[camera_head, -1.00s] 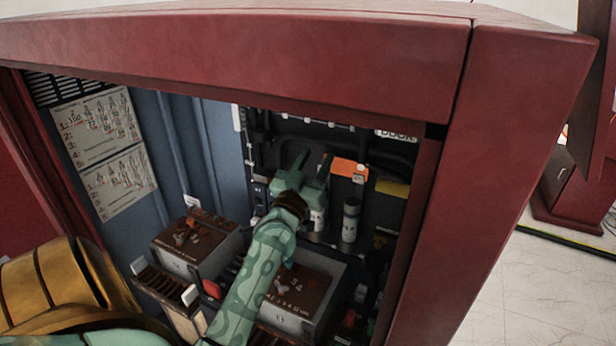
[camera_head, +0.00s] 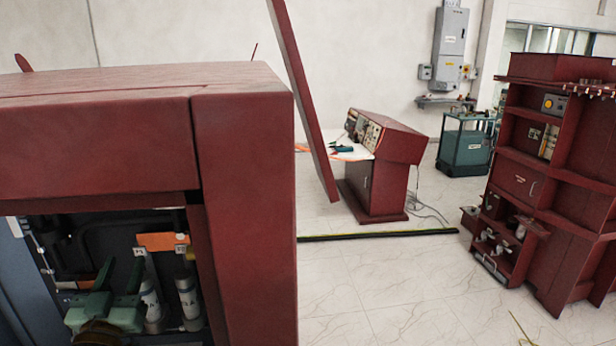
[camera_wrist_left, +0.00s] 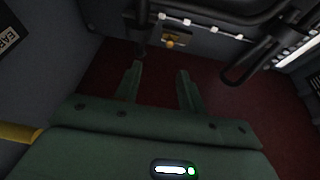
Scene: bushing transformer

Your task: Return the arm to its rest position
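My left gripper (camera_head: 120,278) is inside the dark red cabinet (camera_head: 245,200), in front of its dark back panel. Its green fingers are apart with nothing between them. In the left wrist view the two fingers (camera_wrist_left: 158,88) also show open and empty, with a dark red surface beyond them. Only the gripper end of my left arm shows in the head view; the rest is out of frame. My right gripper is in neither view.
Two pale cylinders (camera_head: 188,298) stand just right of the gripper, below an orange label (camera_head: 163,241). Black pipes (camera_wrist_left: 262,45) run close to the fingers in the wrist view. A red console (camera_head: 385,165) and a red shelf unit (camera_head: 560,190) stand farther right, with open floor between.

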